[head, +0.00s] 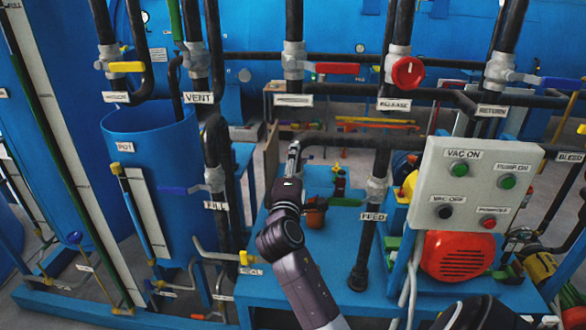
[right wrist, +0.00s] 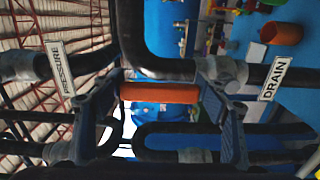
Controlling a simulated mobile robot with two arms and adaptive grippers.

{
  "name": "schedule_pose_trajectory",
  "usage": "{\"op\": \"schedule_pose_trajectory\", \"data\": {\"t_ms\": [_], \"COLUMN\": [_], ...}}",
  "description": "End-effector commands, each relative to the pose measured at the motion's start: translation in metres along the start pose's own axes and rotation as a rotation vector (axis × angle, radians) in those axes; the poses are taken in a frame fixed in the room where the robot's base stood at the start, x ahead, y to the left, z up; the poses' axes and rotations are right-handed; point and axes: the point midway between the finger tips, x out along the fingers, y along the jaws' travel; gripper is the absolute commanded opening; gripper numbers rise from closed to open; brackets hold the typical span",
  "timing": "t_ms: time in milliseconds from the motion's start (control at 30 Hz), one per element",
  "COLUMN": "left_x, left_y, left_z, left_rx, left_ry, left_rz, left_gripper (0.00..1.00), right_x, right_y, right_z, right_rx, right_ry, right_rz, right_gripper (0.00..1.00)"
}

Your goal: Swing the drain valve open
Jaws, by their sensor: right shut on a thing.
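In the right wrist view, an orange valve handle (right wrist: 160,92) lies between the two fingers of my right gripper (right wrist: 163,100). The gripper is shut on it, one finger at each side. A DRAIN label (right wrist: 273,78) is on the pipework right of the handle in this turned view, and a PRESSURE label (right wrist: 61,68) is left of it. In the head view, my right arm reaches up from the bottom middle, and its gripper (head: 293,160) is among the pipes. There the arm hides the handle and most of the fingers. My left gripper is not in view.
Pipes with other valves crowd the space, including a blue lever (head: 187,190), a red knob (head: 408,72) and the FEED pipe (head: 366,250). A grey button panel (head: 465,190) and red motor (head: 457,255) stand right. An orange cup (head: 315,217) is close to the arm.

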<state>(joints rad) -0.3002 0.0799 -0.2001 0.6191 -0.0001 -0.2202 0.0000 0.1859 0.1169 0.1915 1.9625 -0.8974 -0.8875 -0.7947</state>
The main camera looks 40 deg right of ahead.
Motion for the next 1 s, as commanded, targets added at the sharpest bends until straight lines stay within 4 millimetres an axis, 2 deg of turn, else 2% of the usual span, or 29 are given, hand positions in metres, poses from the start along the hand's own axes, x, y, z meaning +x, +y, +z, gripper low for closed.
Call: {"op": "schedule_pose_trajectory", "data": {"t_ms": [133, 167, 300, 667, 767, 1000], "left_x": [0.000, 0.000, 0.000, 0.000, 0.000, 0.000], "left_y": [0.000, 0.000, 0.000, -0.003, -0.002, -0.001], "left_z": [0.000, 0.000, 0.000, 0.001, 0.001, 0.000], "left_rx": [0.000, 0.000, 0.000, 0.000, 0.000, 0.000], "left_ry": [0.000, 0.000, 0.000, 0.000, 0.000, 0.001], "left_rz": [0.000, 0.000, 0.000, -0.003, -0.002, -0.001], "left_gripper": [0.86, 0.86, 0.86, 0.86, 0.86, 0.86], "right_x": [0.000, 0.000, 0.000, -0.004, -0.015, -0.065], "right_y": [-0.001, -0.001, -0.001, -0.001, -0.001, -0.002], "right_z": [0.000, 0.000, 0.000, 0.000, -0.001, 0.000], "right_rx": [0.013, 0.013, 0.010, 0.005, 0.005, 0.010], "right_ry": [-0.001, -0.001, -0.001, 0.000, 0.001, 0.001], "right_rz": [-0.004, -0.004, -0.004, -0.003, -0.003, -0.006], "right_gripper": [0.24, 0.70, 0.85, 0.86, 0.86, 0.86]}}
